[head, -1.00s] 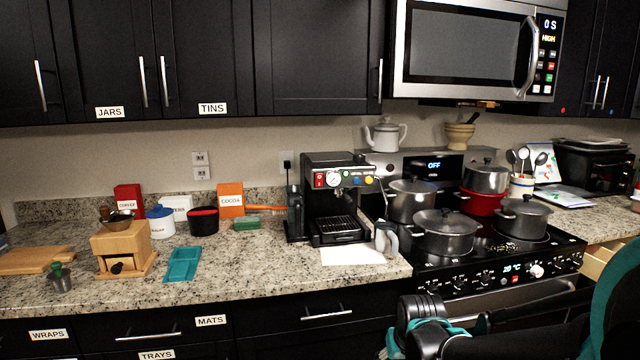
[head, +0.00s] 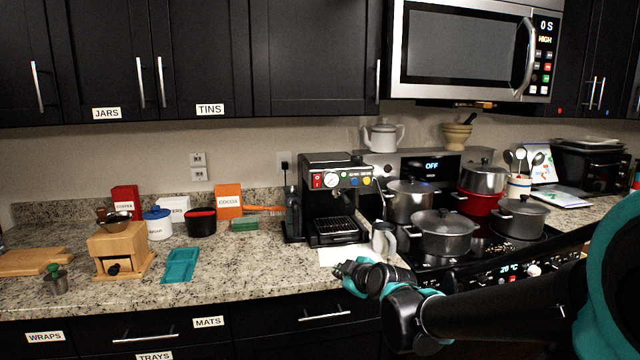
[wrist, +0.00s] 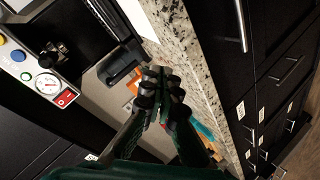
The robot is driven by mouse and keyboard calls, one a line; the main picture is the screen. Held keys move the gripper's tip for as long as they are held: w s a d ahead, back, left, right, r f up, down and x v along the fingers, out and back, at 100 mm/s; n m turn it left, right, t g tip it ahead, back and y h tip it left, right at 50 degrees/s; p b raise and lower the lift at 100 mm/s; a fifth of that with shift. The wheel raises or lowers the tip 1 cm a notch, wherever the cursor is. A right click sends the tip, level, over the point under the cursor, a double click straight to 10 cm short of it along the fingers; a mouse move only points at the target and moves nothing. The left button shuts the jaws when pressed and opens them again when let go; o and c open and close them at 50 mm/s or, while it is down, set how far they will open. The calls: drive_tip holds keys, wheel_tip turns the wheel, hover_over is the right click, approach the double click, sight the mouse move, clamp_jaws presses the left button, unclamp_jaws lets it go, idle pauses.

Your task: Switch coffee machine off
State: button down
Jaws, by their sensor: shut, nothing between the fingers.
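The coffee machine (head: 336,200) is black and stands on the counter left of the stove. Its front panel has a red switch (head: 318,181) at the left end, a round white gauge and coloured buttons. In the wrist view the panel is tilted, with the red rocker switch (wrist: 65,98) marked with a line and a circle beside the gauge (wrist: 47,84). Which side of the switch is pressed I cannot tell. My gripper (head: 342,270) is shut and empty, in front of and below the machine near the counter's front edge. Its fingers (wrist: 160,98) show in the wrist view, apart from the switch.
A metal pitcher (head: 384,240) stands right of the machine, near my gripper. Several pots, including a lidded pan (head: 440,233), cover the stove to the right. White paper (head: 340,257) lies before the machine. The counter left of it has some free room.

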sight(318, 178)
drive_tip(key=w+a+r+n+t, duration=0.1)
drive_tip(key=w+r+n+t, duration=0.2)
drive_tip(key=r, duration=0.5)
drive_tip(key=w+a+r+n+t+h, duration=0.1)
drive_tip(key=w+r+n+t, duration=0.2)
drive_tip(key=r, duration=0.6)
drive_tip(key=shift+w+n+t, duration=0.35)
drive_tip(key=shift+n+t, duration=0.25)
drive_tip(key=shift+w+a, duration=0.1)
drive_tip(key=x, duration=1.3)
drive_tip(key=shift+w+r, duration=0.1)
drive_tip(key=shift+w, duration=0.25)
drive_tip(key=shift+a, duration=0.1)
